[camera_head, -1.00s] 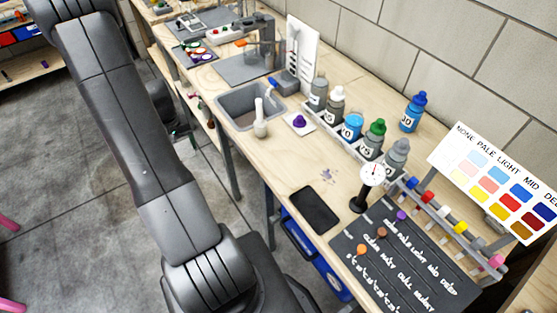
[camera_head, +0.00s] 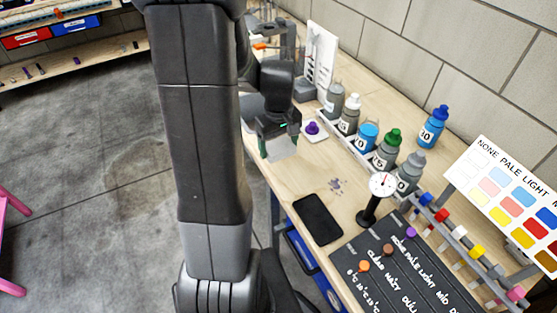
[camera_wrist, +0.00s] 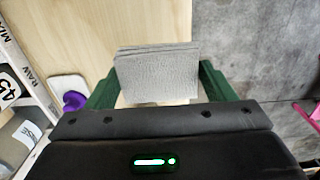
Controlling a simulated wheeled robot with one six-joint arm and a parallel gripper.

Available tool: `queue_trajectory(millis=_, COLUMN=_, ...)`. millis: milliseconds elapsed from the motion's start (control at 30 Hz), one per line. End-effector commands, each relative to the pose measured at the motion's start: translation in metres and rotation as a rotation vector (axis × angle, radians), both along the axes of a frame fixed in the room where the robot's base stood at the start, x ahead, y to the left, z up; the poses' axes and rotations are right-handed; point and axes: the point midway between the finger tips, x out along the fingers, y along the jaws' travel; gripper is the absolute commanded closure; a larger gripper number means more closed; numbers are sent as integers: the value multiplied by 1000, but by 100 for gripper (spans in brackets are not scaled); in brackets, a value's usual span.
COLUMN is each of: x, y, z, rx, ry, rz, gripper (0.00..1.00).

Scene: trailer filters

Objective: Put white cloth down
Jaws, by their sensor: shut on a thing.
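My gripper (camera_head: 279,146) is over the wooden bench, with its green fingers pointing down. It is shut on the white cloth, a folded, pale grey-white pad. The cloth (camera_wrist: 157,74) spans between the two green fingers in the wrist view, and its lower part (camera_head: 281,149) shows between them in the head view. In the wrist view the cloth is over pale wood near the bench edge, with grey floor to the right. I cannot tell whether it touches the bench.
A small white pad with a purple knob (camera_head: 312,128) lies just right of my gripper. A rack of bottles (camera_head: 388,150) stands behind.

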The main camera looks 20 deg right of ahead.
Motion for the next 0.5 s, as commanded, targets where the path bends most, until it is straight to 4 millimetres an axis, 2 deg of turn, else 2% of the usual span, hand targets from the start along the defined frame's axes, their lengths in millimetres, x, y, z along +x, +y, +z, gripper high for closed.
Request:
queue_trajectory(millis=33, x=-1, y=0, z=-9, rx=1, ry=2, rz=0, gripper=48)
queue_trajectory(millis=167, x=0, y=0, z=-19, rx=0, ry=0, rz=0, gripper=48)
queue_trajectory(millis=400, x=0, y=0, z=-50, rx=1, ry=1, rz=-1, gripper=48)
queue_trajectory(millis=500, x=0, y=0, z=-56, rx=0, ry=0, rz=-1, gripper=48)
